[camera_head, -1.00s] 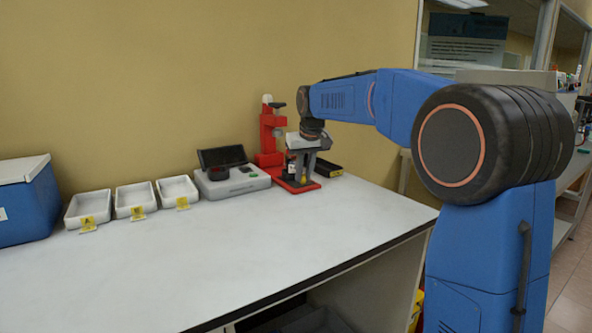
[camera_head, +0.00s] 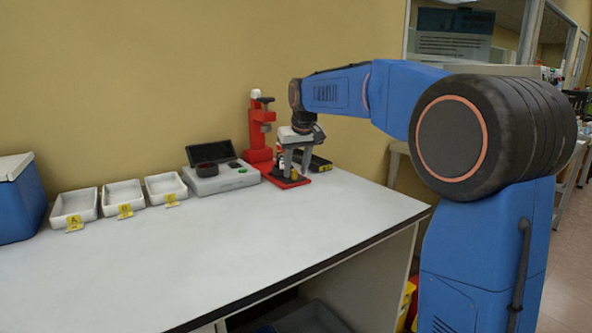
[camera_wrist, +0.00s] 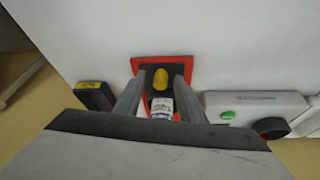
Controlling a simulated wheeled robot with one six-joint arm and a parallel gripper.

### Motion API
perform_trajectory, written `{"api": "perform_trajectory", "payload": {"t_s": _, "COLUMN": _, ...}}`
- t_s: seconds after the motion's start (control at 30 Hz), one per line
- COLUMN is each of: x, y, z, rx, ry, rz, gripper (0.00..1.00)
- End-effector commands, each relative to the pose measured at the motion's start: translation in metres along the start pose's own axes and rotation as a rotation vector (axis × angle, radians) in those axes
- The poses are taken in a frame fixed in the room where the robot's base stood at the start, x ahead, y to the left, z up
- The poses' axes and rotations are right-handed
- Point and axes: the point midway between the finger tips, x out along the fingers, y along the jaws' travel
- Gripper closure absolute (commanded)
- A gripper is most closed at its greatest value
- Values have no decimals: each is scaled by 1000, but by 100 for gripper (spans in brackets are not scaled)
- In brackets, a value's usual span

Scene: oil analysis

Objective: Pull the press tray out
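The red press (camera_head: 258,130) stands against the wall at the back of the bench. Its red tray (camera_head: 292,184) lies low at its front; the tray also shows in the wrist view (camera_wrist: 180,66). A yellow knob (camera_wrist: 160,79) stands up on the tray, with a dark bottle with a white label (camera_wrist: 162,106) behind it. My gripper (camera_head: 294,174) points down over the tray. In the wrist view its two fingers (camera_wrist: 158,84) are apart, one on each side of the knob, with gaps visible. Whether the fingertips touch the tray cannot be told.
A grey instrument with a raised dark lid (camera_head: 228,183) stands close left of the tray. A black box (camera_head: 319,164) lies close on the right. Several white trays with yellow labels (camera_head: 123,197) and a blue cooler (camera_head: 20,200) are further left. The bench front (camera_head: 220,255) is clear.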

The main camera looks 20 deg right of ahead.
Motion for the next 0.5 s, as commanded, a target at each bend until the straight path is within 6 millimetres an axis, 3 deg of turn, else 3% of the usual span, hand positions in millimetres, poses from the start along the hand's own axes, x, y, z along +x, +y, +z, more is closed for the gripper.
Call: {"api": "perform_trajectory", "payload": {"t_s": 0.5, "x": -94, "y": 0, "z": 0, "rx": 0, "ry": 3, "rz": 0, "gripper": 64}}
